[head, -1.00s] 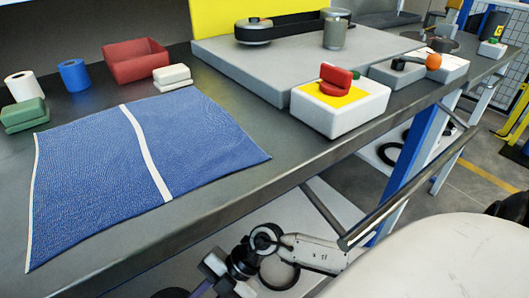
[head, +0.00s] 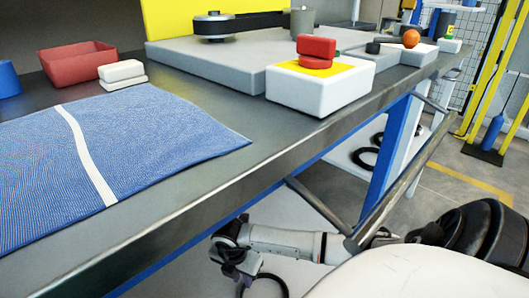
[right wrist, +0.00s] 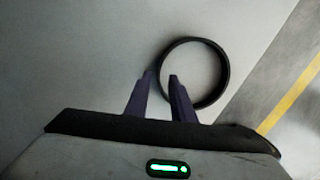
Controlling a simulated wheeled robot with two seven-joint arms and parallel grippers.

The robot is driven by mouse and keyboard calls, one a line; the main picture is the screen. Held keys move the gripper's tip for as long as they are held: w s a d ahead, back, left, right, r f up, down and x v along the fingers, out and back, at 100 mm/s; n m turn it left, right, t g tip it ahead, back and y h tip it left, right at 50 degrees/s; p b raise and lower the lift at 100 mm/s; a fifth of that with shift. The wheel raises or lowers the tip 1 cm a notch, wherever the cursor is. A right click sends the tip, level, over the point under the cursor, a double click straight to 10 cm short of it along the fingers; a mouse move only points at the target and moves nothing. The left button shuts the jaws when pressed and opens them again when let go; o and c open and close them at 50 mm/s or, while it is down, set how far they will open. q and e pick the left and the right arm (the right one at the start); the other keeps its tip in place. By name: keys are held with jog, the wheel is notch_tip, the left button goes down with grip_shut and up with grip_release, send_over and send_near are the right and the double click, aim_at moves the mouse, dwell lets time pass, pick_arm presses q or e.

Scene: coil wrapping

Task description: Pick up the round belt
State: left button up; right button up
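The round belt is a thin black ring lying flat on the pale lower shelf in the right wrist view (right wrist: 229,72). It also shows at the bottom of the head view (head: 285,284), partly cut by the frame edge. My right gripper (head: 242,282) is under the table edge, close to the ring. In the right wrist view my right gripper (right wrist: 161,76) is open and empty. The ring's left rim appears between its two fingertips in the picture; whether they are at the ring's height I cannot tell. My left gripper is not in view.
The table's front edge (head: 250,178) and a rail (head: 410,180) overhang the lower shelf. More black rings (head: 366,157) lie farther right on it. The tabletop holds a blue cloth (head: 150,130), a red bin (head: 75,65) and a white block (head: 318,88) with red pieces.

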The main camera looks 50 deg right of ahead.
aim_at(244, 286)
jog(key=f+b, duration=0.2)
jog(key=f, duration=0.2)
jog(key=shift+d+f, duration=0.1)
jog(key=shift+d, duration=0.1)
jog(key=shift+w+f, duration=0.1)
jog(key=shift+f, duration=0.1)
jog(key=shift+r, duration=0.1)
grip_shut()
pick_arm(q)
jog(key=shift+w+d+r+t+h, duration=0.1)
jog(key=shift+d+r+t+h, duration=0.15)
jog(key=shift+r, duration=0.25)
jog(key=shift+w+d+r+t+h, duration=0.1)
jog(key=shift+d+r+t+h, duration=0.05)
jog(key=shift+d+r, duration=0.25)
